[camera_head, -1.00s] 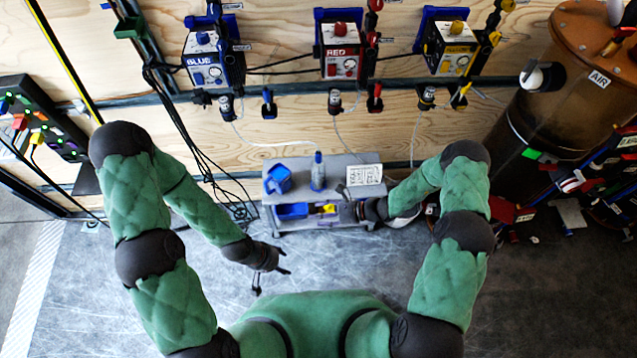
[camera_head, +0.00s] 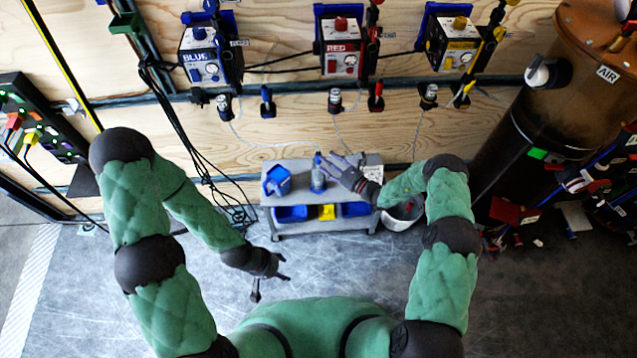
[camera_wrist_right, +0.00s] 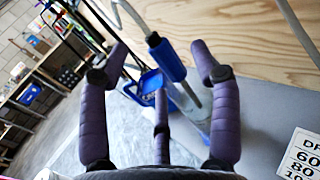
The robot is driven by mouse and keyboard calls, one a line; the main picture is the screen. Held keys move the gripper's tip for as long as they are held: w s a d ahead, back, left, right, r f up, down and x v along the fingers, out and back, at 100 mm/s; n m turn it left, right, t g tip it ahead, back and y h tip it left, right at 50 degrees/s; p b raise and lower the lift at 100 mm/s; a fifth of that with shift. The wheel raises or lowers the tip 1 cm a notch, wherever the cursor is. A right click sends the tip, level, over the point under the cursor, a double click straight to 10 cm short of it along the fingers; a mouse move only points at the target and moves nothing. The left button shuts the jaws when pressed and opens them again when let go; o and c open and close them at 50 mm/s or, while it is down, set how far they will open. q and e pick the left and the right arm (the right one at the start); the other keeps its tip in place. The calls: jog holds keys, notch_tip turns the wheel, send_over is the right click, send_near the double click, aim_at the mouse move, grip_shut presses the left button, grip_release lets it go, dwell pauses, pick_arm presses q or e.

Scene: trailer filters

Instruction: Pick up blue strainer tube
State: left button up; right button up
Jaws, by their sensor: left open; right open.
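In the head view a slim upright tube with a blue top (camera_head: 318,172) stands on top of the grey cart. In the right wrist view a blue cylinder (camera_wrist_right: 167,60) with a dark tip shows between the fingers, apparently this tube's upper part. My right gripper (camera_head: 333,163) is open over the cart, just right of the tube, its fingers pointing towards it. In its wrist view the spread purple fingers (camera_wrist_right: 160,65) hold nothing. I cannot tell whether they touch the tube. My left gripper (camera_head: 270,279) is open and empty above the floor, in front of the cart.
The cart (camera_head: 350,215) carries a blue container (camera_head: 277,180) left of the tube and blue and yellow bins below. A bucket (camera_head: 402,212) stands at its right. BLUE, RED and YELLOW units hang on the plywood wall behind. The floor before the cart is clear.

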aim_at(317, 157)
jog(key=x, duration=0.1)
jog(key=b+x, duration=0.1)
jog(key=x, duration=0.2)
jog(key=shift+a+f+b, duration=0.25)
jog(key=shift+a+b, duration=0.05)
jog(key=shift+a, duration=0.1)
jog(key=shift+w+a+r, duration=0.1)
jog(key=shift+w+a, duration=0.05)
jog(key=shift+w, duration=0.05)
grip_shut()
